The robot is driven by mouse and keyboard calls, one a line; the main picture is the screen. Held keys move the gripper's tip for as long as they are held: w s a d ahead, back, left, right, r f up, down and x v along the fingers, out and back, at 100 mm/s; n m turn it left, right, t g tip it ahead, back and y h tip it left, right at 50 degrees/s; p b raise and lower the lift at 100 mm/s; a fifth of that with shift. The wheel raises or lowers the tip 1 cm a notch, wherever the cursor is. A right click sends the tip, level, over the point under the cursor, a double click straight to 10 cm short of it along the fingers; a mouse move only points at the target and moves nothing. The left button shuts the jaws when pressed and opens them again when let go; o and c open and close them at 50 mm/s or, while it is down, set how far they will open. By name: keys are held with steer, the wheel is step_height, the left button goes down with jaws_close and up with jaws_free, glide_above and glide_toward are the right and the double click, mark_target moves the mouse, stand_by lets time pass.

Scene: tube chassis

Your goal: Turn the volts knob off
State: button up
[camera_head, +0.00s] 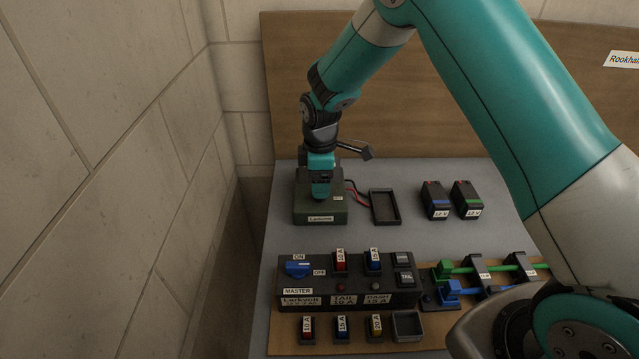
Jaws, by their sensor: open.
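My gripper (321,190) points down over the dark green box (304,208) at the back left of the bench. The box has a front label that reads roughly "Larkomb" and a small label on its right side of the top. No volts knob can be made out; the gripper covers the middle of the box top. The fingers are open, but whether they stand around something or touch the box cannot be told. A blue knob (297,268) marked ON and OFF, with MASTER below it, sits on the black panel (331,288) in front.
Red and black leads run from the box to an empty black tray (384,207). Two 12 V batteries (436,200) (466,199) stand to the right. Several coloured fuses (341,260) and green and blue rods (475,268) are in front. A tiled wall (110,180) closes the left.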

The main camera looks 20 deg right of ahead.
steer(key=shift+f, duration=1.55)
steer(key=shift+c, duration=0.2)
steer(key=c, duration=0.9)
